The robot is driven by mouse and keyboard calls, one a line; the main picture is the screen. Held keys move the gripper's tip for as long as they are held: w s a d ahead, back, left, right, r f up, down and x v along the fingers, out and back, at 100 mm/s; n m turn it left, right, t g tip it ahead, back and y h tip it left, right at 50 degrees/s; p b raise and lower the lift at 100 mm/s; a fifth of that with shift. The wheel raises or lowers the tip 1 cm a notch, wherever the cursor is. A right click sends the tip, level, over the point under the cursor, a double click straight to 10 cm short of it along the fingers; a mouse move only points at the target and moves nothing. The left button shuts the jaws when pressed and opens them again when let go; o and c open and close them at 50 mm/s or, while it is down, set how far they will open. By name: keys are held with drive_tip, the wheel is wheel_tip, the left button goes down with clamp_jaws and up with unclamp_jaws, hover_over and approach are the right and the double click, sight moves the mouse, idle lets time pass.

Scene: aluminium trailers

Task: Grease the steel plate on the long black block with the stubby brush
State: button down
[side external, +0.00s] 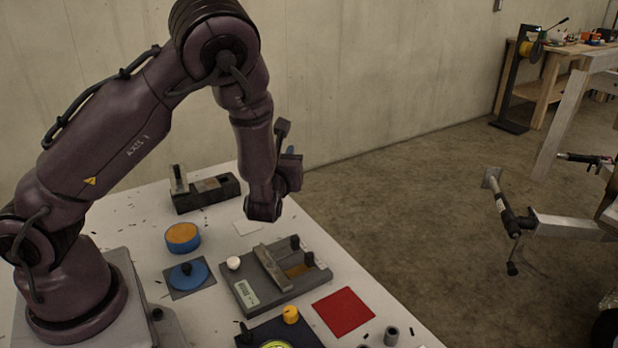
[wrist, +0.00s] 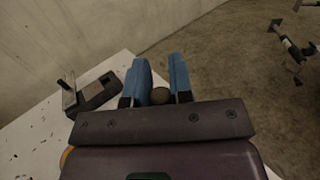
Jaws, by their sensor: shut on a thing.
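The long black block (side external: 207,197) lies at the back of the table, with a pale grey upright plate (side external: 178,179) at its left end; this looks like the steel plate. The block (wrist: 97,95) and plate (wrist: 69,93) show at the left in the wrist view. My gripper (wrist: 160,87) points away from the table's middle, its blue fingers shut on a dark round-ended thing (wrist: 160,96). Its bristles are hidden, so I cannot tell for sure that it is the stubby brush. In the side view my gripper (side external: 291,151) is above and right of the block, mostly hidden by the wrist.
A blue tin (side external: 182,246) with orange contents stands before the block, near a blue disc (side external: 197,274) with a black knob. A grey fixture (side external: 250,290) with upright parts sits mid-table beside a red square (side external: 343,312). The table's right edge is near my gripper.

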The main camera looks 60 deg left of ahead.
drive_tip(key=s+a+f+n+g+y, duration=0.1)
drive_tip(key=s+a+n+g, duration=0.25)
drive_tip(key=a+g, duration=0.4)
drive_tip(key=s+a+f+n+g, duration=0.2)
drive_tip(key=a+n+g, duration=0.35)
drive_tip(key=a, duration=0.35)
drive_tip(key=s+a+f+n+g+y, duration=0.15)
drive_tip(key=a+n+g, duration=0.25)
drive_tip(key=a+g, duration=0.4)
drive_tip(key=shift+t+h, duration=0.45)
drive_tip(key=shift+t, duration=0.15)
drive_tip(key=shift+s+a+f, duration=0.15)
drive_tip(key=shift+f, duration=1)
drive_tip(key=shift+s+a+f, duration=0.1)
drive_tip(key=shift+f, duration=1)
drive_tip(key=shift+s+a+f, duration=0.15)
drive_tip(key=shift+f, duration=1)
drive_tip(key=shift+a+f, duration=0.25)
drive_tip(key=shift+a, duration=3.15)
drive_tip(key=shift+d, duration=3.5)
drive_tip(key=shift+s+a+f, duration=0.1)
drive_tip(key=shift+s+a, duration=0.35)
drive_tip(key=shift+a, duration=3.15)
drive_tip(key=shift+w+d, duration=0.1)
drive_tip(key=shift+d, duration=3.3)
drive_tip(key=shift+d+r, duration=0.15)
drive_tip(key=shift+r, duration=0.1)
wheel_tip(320, 180, up, 8)
drive_tip(key=shift+f, duration=0.15)
